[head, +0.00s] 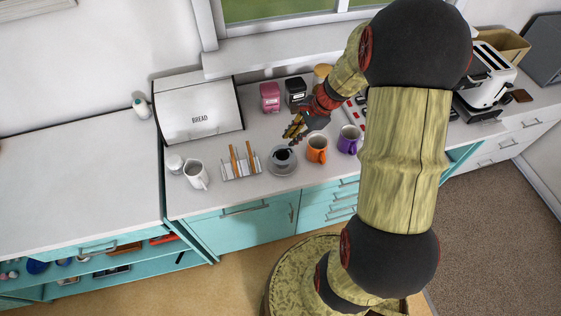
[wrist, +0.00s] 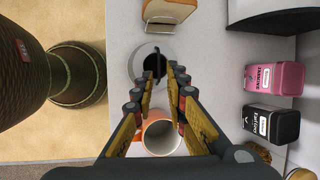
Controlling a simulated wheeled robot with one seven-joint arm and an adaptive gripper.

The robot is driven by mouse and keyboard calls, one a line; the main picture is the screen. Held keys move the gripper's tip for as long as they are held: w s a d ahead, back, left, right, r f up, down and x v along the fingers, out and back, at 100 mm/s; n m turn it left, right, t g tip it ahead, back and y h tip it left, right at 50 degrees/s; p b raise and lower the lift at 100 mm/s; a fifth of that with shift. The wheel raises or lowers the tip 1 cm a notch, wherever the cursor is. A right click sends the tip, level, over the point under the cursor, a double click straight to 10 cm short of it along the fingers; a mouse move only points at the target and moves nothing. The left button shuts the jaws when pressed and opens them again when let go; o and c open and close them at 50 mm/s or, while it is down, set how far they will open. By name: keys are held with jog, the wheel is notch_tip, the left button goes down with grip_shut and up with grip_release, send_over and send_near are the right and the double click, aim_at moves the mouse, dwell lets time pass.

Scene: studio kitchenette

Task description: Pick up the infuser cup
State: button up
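A cup with a dark inside (head: 282,158) stands upright on a grey saucer (head: 283,171) on the counter and looks like the infuser cup. It also shows in the wrist view (wrist: 154,63), just beyond my fingertips and partly hidden by them. My gripper (head: 293,131) is above the counter, close to this cup on its far side in the head view. In the wrist view my gripper (wrist: 164,76) has its two fingers apart, with nothing held between them. I cannot tell the exact height of the fingertips above the cup.
An orange mug (head: 316,149) and a purple mug (head: 348,140) stand to the right of the cup. A toast rack (head: 240,170) and white mug (head: 196,175) are left. Pink (head: 270,97) and black (head: 295,92) canisters and a bread box (head: 198,112) stand behind.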

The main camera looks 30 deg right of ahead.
aim_at(283, 155)
jog(key=shift+a+x, duration=0.25)
jog(key=shift+x, duration=0.85)
jog(key=shift+w+f, duration=0.1)
jog(key=shift+f, duration=0.35)
jog(key=b+x, duration=0.1)
jog(key=x, duration=0.3)
jog(key=shift+a+f, duration=0.1)
jog(key=shift+f, duration=0.2)
grip_shut()
jog(key=shift+r, duration=0.15)
